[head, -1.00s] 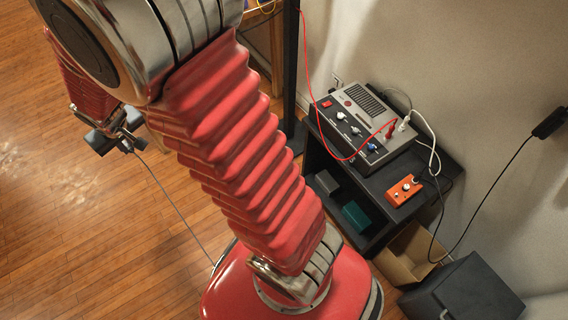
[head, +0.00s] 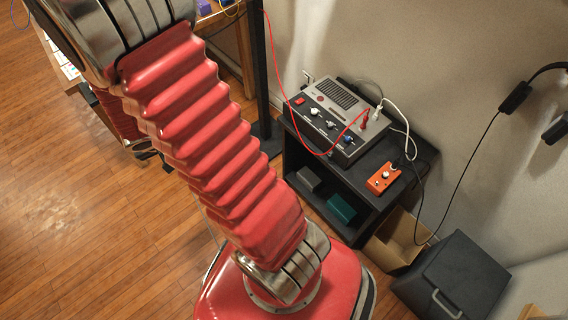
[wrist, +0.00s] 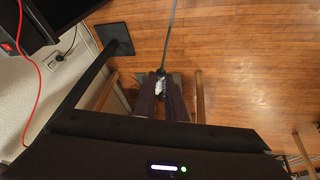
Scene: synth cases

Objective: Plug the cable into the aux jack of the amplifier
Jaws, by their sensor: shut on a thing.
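The grey amplifier (head: 337,112) stands on the black shelf unit, right of centre in the head view. A red plug (head: 364,121) and a white plug (head: 379,107) sit in its right side. Its labels are too small to read, so I cannot tell which socket is the aux jack. In the wrist view my gripper (wrist: 161,84) is shut on the end of a dark cable (wrist: 173,30), with a whitish part between the fingers. The cable runs away over the wooden floor. In the head view my arm mostly hides the gripper, well left of the amplifier.
An orange pedal (head: 383,178) lies on the black shelf unit (head: 419,163) beside the amplifier. A cardboard box (head: 398,238) and a black case (head: 455,275) stand below. A dark post (head: 262,75) rises left of the shelf. The floor at left is clear.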

